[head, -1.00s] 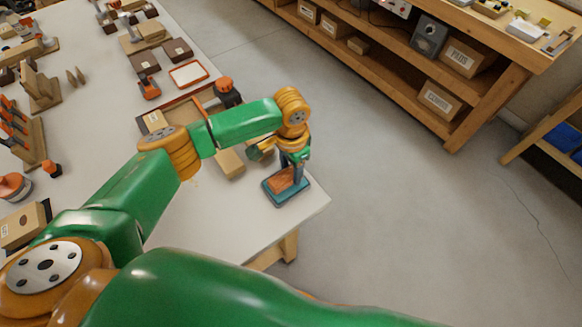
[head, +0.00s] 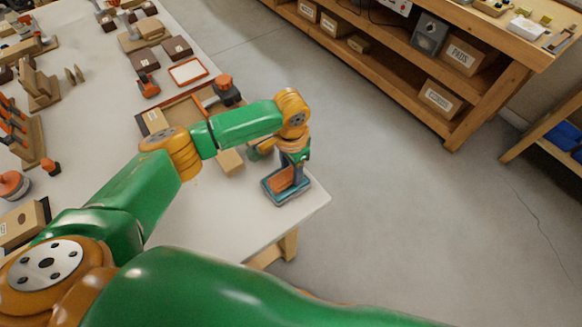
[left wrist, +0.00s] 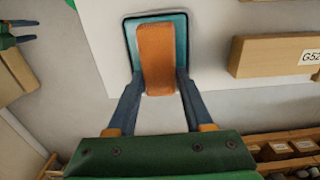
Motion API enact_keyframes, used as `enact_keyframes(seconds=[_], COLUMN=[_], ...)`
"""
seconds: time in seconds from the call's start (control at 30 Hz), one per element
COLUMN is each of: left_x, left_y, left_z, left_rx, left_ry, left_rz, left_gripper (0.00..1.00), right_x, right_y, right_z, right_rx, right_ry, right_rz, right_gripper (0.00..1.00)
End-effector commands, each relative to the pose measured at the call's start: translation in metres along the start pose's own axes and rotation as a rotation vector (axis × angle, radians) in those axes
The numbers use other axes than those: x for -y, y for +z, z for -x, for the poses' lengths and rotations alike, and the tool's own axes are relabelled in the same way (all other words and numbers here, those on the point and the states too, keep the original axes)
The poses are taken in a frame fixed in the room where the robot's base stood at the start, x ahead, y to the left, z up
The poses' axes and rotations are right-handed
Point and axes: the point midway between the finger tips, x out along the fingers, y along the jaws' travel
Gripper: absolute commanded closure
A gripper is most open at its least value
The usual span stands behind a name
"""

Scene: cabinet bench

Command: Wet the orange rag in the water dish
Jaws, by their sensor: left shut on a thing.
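The teal water dish (head: 270,198) stands near the table's front right corner. In the left wrist view its dark rim and teal inside (left wrist: 131,38) surround most of the orange rag (left wrist: 157,55). My left gripper (head: 291,183) points down at the dish and is shut on the rag's near end, with one finger on each side in the left wrist view (left wrist: 158,88). In the head view the rag (head: 278,185) shows low within the dish, partly hidden by the fingers. My right gripper (left wrist: 22,31) shows at the left wrist view's left edge, its fingers apart and empty.
A cardboard block (head: 230,161) lies left of the dish; a labelled block (left wrist: 275,55) shows in the left wrist view. A shallow wooden tray (head: 180,103) and a white orange-rimmed tray (head: 188,71) lie farther back. The table (head: 225,220) is bare in front.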

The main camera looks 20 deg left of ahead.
Motion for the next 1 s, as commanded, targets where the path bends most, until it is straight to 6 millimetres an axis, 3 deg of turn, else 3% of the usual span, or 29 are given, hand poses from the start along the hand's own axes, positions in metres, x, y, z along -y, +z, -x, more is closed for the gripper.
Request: enact_keyframes(seconds=[1.0], left_x=[-0.0002], left_y=[0.0001], left_z=[-0.0008], left_rx=[0.0], left_ry=[0.001], left_rz=[0.0], left_gripper=[0.93], right_x=[-0.0006], right_y=[-0.0004], right_z=[0.0066], right_rx=[0.0], right_ry=[0.001], right_rz=[0.0], right_gripper=[0.5])
